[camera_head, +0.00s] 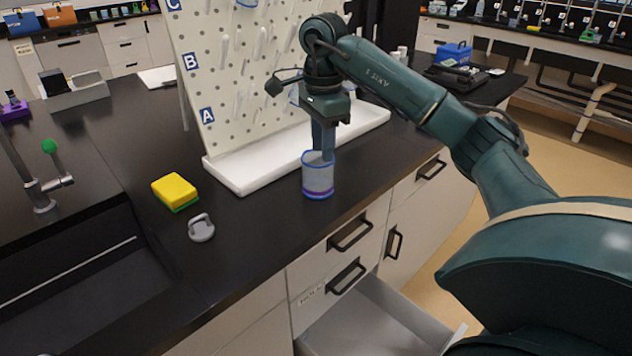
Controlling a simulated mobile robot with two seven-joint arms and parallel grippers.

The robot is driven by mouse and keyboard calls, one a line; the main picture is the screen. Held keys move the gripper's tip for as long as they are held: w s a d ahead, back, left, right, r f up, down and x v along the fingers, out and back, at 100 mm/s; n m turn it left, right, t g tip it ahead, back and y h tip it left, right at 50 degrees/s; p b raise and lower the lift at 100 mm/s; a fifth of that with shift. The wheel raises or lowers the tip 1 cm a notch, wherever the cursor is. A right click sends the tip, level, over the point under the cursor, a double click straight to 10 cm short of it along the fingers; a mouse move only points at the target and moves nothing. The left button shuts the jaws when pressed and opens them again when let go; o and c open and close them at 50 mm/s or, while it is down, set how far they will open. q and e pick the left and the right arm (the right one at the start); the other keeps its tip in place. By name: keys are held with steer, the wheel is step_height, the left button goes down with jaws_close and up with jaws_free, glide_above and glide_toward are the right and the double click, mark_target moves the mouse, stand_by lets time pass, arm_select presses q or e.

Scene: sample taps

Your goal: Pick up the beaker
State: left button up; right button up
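The beaker (317,181) is a clear, greyish cup with a blue rim and a purple band near its base. It stands upright on the black counter, close to the counter's front edge and in front of the white tray. My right gripper (323,150) points down from above, with its fingers at the beaker's rim on the far side. One finger seems to overlap the rim; whether it is inside or behind the wall, and whether the fingers grip it, I cannot tell. My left gripper is not in view.
A white pegboard (232,75) rises behind the white tray (232,176). A yellow-green sponge (175,190) and a grey stopper-like piece (201,228) lie to the left, near the sink (70,270). An open drawer (375,325) juts out below the counter.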

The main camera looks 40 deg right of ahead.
mark_target(325, 197)
step_height(325, 197, down, 4)
steer(key=shift+r, duration=0.25)
steer(key=shift+s+d+f, duration=0.1)
steer(key=shift+d+f, duration=0.05)
steer(key=shift+f, duration=1.2)
steer(key=shift+d+f, duration=0.15)
steer(key=shift+f, duration=1.15)
steer(key=shift+c, duration=0.2)
jaws_close()
